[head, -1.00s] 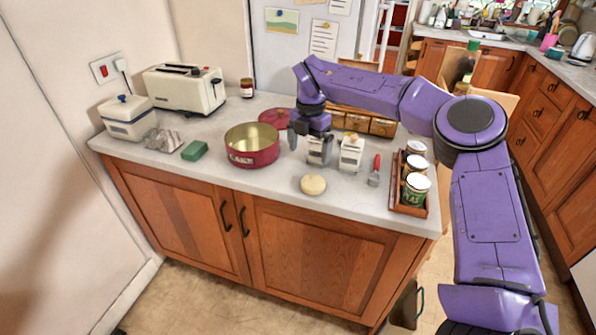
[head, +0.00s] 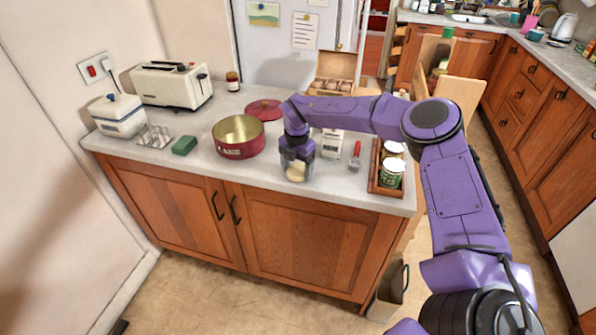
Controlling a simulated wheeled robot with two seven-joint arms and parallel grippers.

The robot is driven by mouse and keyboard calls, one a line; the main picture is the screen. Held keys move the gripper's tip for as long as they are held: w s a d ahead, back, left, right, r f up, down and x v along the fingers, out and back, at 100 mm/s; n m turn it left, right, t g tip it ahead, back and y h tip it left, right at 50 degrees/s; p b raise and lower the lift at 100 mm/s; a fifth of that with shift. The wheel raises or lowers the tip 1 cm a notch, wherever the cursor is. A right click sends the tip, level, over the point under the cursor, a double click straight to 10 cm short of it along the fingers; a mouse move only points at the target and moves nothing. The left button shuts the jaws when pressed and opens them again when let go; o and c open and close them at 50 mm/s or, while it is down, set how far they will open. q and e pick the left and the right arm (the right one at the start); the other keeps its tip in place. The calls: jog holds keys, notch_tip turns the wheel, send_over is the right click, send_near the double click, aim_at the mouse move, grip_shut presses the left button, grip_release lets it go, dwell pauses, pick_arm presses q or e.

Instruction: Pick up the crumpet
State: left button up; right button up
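The crumpet (head: 295,174) is a small pale round disc near the front edge of the grey counter, partly covered by my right gripper. My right gripper (head: 297,171) points down over it, with its dark fingers at the crumpet's sides. I cannot tell whether the fingers touch it or have a small gap. The crumpet seems to be at counter level. My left gripper is not in view.
A red cake tin (head: 238,152) stands left of the gripper, its red lid (head: 264,109) behind. A white carton (head: 331,143), a red-handled tool (head: 355,156) and a wooden tray with cans (head: 391,173) are to the right. A green sponge (head: 184,145) and toaster (head: 172,84) are further left.

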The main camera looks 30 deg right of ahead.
jog(key=shift+c, duration=1.3)
jog(key=shift+w+f, duration=0.1)
jog(key=shift+w, duration=0.05)
